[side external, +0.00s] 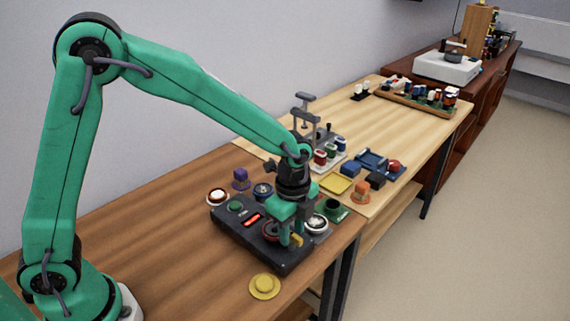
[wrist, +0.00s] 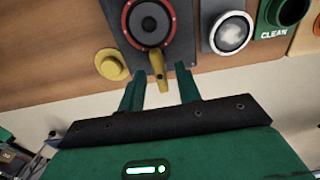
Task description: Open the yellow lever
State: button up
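The yellow lever (wrist: 157,68) sticks out from the edge of a dark panel (wrist: 184,45), just below a speaker (wrist: 150,22) with a red ring. It also shows in the side view (side external: 297,240), partly hidden by my gripper. My gripper (wrist: 161,72) is open, with one green finger on either side of the lever in the wrist view. Gaps show between the lever and both fingers; I cannot tell how far the fingertips are from it in depth. In the side view my gripper (side external: 290,238) points down over the panel's right part.
A yellow round piece (side external: 264,286) lies in front of the panel. A white-rimmed round piece (side external: 316,223) and a green cup-like piece (side external: 333,208) stand close to the right. Several small coloured items crowd the table behind. Bare wood is free at the left.

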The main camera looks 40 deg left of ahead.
grip_shut()
